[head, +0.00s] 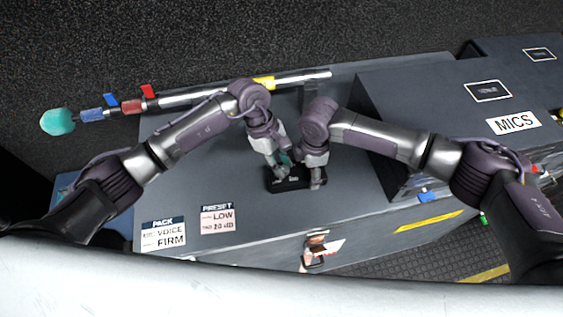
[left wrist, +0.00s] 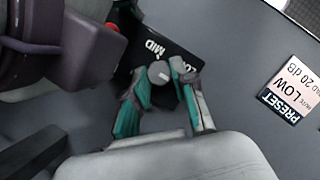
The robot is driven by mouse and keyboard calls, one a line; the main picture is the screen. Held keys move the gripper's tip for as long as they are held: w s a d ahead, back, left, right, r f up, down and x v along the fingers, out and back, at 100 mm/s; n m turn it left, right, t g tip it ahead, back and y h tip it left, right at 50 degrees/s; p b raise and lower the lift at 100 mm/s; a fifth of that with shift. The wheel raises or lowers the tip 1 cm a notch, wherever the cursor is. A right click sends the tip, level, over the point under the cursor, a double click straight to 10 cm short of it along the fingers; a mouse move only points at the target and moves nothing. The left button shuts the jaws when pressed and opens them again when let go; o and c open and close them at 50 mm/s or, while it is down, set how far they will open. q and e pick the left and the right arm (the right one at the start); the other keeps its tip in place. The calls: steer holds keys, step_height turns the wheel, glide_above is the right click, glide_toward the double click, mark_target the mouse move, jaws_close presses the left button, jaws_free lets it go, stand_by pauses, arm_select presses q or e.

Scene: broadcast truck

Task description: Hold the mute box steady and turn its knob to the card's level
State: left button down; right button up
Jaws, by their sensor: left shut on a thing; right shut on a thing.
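The black mute box (head: 287,185) sits on the grey desk, between my two grippers. In the left wrist view the box (left wrist: 180,62) shows the white word MID and part of another label. My left gripper (left wrist: 172,88) has its teal fingers shut on the round grey knob (left wrist: 158,72), which has a pale mark on top; where the mark points is unclear. My right gripper (head: 317,178) is shut on the box's right side in the head view. The preset card (head: 217,219) lies to the left of the box and reads LOW, 20 dB.
A pack card (head: 163,236) reading VOICE, FIRM lies near the desk's front edge. A boom pole (head: 200,95) with a teal tip lies along the back. A dark case (head: 440,95) with a MICS label (head: 513,123) stands at right.

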arm_select(q)
steer(key=shift+a, duration=0.1)
steer(key=n+t, duration=0.1)
steer(key=n, duration=0.3)
steer(key=shift+s+n+t, duration=0.2)
steer(key=shift+n+t, duration=0.2)
steer(key=shift+s+n+t, duration=0.1)
steer(key=shift+n+t, duration=0.6)
steer(key=shift+n, duration=1.1)
steer(key=c, duration=0.9)
jaws_free()
steer(key=shift+r, duration=0.1)
